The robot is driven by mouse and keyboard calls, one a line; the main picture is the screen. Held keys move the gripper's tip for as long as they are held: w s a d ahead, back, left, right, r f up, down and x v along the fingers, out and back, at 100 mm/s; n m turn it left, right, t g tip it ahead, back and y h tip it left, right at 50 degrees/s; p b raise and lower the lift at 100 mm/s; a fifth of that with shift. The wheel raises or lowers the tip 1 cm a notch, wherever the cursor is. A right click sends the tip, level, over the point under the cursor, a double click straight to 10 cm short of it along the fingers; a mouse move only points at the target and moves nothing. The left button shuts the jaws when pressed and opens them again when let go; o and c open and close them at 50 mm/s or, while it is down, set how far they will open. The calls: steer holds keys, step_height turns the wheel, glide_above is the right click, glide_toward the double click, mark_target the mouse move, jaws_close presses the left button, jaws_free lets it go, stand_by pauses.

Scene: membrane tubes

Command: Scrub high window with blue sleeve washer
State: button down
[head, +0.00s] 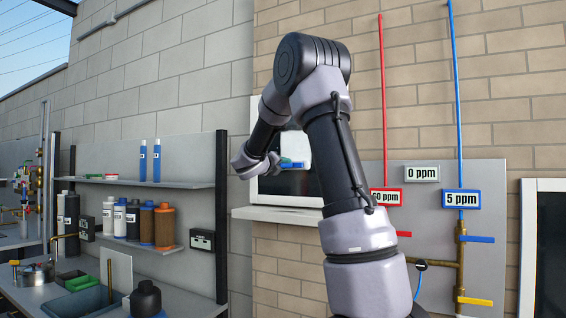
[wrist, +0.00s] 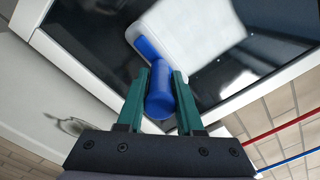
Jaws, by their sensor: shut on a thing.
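My gripper (head: 284,162) is raised in front of the window, its green fingers shut on a thick blue cylindrical handle (wrist: 160,95) in the wrist view. A blue bar (wrist: 149,49) shows just beyond the handle, close to the glass; it looks like part of the washer. In the head view the washer shows as a small blue strip (head: 294,166). A pale, round-cornered patch (wrist: 195,30) lies over the dark window glass (wrist: 95,35). I cannot tell whether it is film on the glass or part of the washer. My arm hides the window's right side.
A white sill (head: 278,214) juts out below the window. Right of my arm is a panel with red and blue pipes (head: 458,90), valves and ppm signs. At left, shelves (head: 145,184) hold several bottles above a bench with a sink (head: 82,302).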

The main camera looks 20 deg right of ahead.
steer(key=v, duration=0.6)
steer(key=shift+s+a, duration=0.25)
steer(key=shift+a, duration=0.1)
stand_by(0.3)
stand_by(0.6)
